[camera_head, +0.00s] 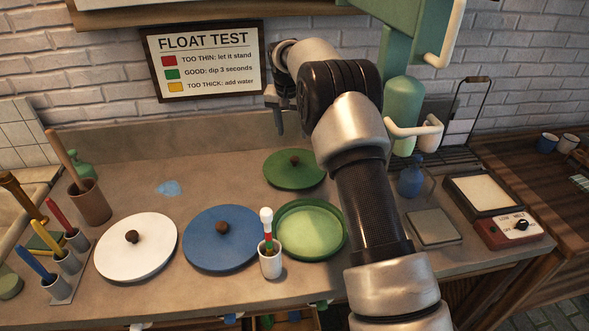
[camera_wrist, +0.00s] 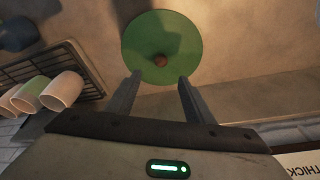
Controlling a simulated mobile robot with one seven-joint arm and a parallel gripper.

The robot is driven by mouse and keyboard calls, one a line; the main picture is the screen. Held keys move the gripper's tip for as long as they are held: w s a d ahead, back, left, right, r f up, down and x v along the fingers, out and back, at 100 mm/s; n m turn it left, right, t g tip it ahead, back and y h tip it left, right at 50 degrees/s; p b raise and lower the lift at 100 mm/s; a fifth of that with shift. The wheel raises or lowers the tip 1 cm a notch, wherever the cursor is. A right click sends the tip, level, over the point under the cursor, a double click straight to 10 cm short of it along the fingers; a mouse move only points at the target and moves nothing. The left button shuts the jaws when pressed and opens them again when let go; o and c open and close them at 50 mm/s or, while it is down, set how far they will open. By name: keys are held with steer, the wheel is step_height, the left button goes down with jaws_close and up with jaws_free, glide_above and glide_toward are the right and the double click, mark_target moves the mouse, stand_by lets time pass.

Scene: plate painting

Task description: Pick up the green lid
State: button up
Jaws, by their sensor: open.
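The green lid (camera_head: 287,175) is a round disc with a dark brown knob, lying flat on the counter behind an open green dish (camera_head: 311,232). In the wrist view the green lid (camera_wrist: 161,35) lies beyond the fingertips, with its knob between the lines of the two fingers. My gripper (camera_head: 290,130) is above and behind the lid in the head view, fingers pointing down. In the wrist view my gripper (camera_wrist: 160,80) has its fingers spread with nothing between them. The gripper and lid are apart.
A blue lid (camera_head: 221,248) and a white lid (camera_head: 135,255) lie to the left. A small white cup (camera_head: 270,262) stands by the green dish. A rack with cups (camera_wrist: 62,91) is beside the lid. The counter left of the green lid is mostly clear.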

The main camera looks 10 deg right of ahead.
glide_above(295, 158)
steer(key=s, duration=0.2)
steer(key=f, duration=0.8)
steer(key=shift+a+f, duration=0.3)
steer(key=shift+a, duration=0.05)
steer(key=shift+x, duration=2.3)
steer(key=shift+w+a, duration=0.1)
steer(key=shift+w, duration=0.05)
jaws_close()
